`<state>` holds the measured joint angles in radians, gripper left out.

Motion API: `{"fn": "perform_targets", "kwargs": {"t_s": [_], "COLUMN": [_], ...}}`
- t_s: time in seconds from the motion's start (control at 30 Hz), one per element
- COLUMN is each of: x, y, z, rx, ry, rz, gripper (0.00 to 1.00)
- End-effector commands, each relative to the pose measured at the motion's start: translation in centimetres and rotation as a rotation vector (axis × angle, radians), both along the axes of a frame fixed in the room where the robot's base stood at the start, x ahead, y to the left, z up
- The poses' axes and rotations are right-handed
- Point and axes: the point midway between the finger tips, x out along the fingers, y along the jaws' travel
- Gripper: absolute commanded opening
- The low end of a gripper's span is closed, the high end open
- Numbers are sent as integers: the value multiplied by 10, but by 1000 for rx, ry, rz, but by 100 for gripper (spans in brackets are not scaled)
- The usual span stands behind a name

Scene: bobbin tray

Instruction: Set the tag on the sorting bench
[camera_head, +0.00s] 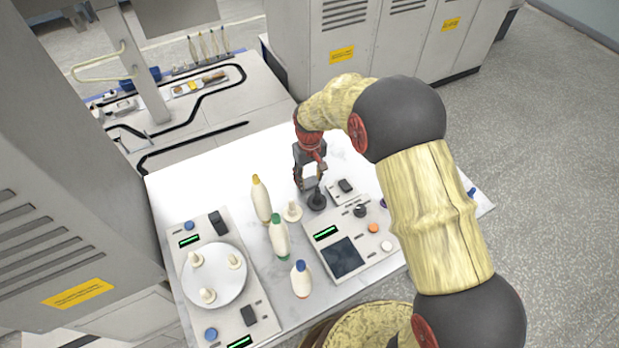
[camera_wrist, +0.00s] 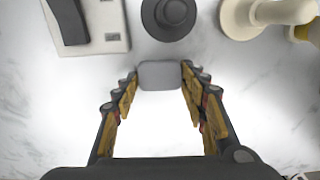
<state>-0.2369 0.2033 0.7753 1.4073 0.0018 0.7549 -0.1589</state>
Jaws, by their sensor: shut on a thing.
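My gripper (camera_head: 309,186) is over the far middle part of the white marble-topped bench (camera_head: 220,170). It also shows in the wrist view (camera_wrist: 160,88), with its two fingers closed on the sides of a small grey rounded tag (camera_wrist: 160,74). The tag is at the fingertips. Whether it touches the bench top I cannot tell. A dark round spool-like piece (camera_wrist: 169,14) stands just beyond the tag in the wrist view, and it shows near the fingertips in the head view (camera_head: 316,202). In the head view the tag is not clearly seen.
A small switch box (camera_head: 341,192) and a cream bobbin (camera_head: 292,212) flank the dark piece. Several capped bottles (camera_head: 279,240) stand to the left and front. A console with a screen (camera_head: 343,257) and a panel with a round plate (camera_head: 215,290) occupy the front.

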Motion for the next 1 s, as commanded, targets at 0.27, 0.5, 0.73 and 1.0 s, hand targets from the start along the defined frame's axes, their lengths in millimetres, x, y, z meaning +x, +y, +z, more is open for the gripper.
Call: {"fn": "perform_targets", "kwargs": {"t_s": [0.27,0.5,0.73,1.0], "x": [0,0,0,1], "y": [0,0,0,0], "z": [-1,-1,5,53], "rx": [0,0,0,0], "ry": [1,1,0,-3], "rz": [0,0,0,0], "gripper": [57,61,61,61]}}
